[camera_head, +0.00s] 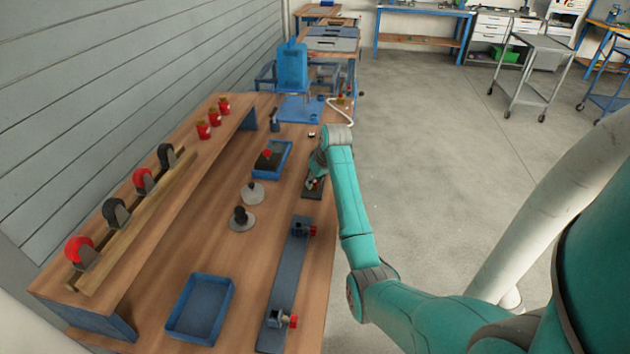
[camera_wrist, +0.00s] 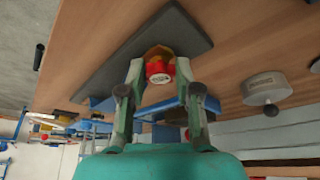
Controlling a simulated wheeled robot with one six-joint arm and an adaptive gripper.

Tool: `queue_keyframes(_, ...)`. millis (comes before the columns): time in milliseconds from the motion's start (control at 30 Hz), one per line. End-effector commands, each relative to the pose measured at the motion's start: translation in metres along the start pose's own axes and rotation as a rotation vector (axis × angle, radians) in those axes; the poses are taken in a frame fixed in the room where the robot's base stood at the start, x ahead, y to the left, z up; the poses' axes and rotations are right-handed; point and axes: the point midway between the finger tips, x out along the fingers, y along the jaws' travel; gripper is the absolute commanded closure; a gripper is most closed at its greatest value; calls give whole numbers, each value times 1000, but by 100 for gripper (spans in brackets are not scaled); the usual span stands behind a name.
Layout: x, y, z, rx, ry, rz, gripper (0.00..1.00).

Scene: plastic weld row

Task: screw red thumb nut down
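The red thumb nut (camera_wrist: 159,71) sits in front of a yellow brass-like hexagonal piece (camera_wrist: 158,51) on a dark flat plate (camera_wrist: 110,73). In the wrist view, my gripper (camera_wrist: 160,68) has one fingertip on each side of the nut, close against it, and looks shut on it. In the head view, my gripper (camera_head: 316,181) is low over the dark plate (camera_head: 312,193) near the bench's right edge, and only a little red shows between the fingers. The nut's underside is hidden.
A blue tray with a dark block and red knob (camera_head: 268,156) lies left of my gripper. A pale round disc (camera_head: 252,194) and a black-knobbed disc (camera_head: 241,220) stand nearby. A long clamp rail (camera_head: 289,273) and an empty blue tray (camera_head: 222,318) lie nearer.

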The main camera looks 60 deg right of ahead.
Motion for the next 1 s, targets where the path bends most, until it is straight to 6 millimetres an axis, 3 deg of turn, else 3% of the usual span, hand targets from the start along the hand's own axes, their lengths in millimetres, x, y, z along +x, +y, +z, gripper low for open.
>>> queue_keyframes(233, 1, -1, 0, 72, -1, 31, 100)
queue_keyframes(1000, 2, -4, -7, 869, 6, 362, 100)
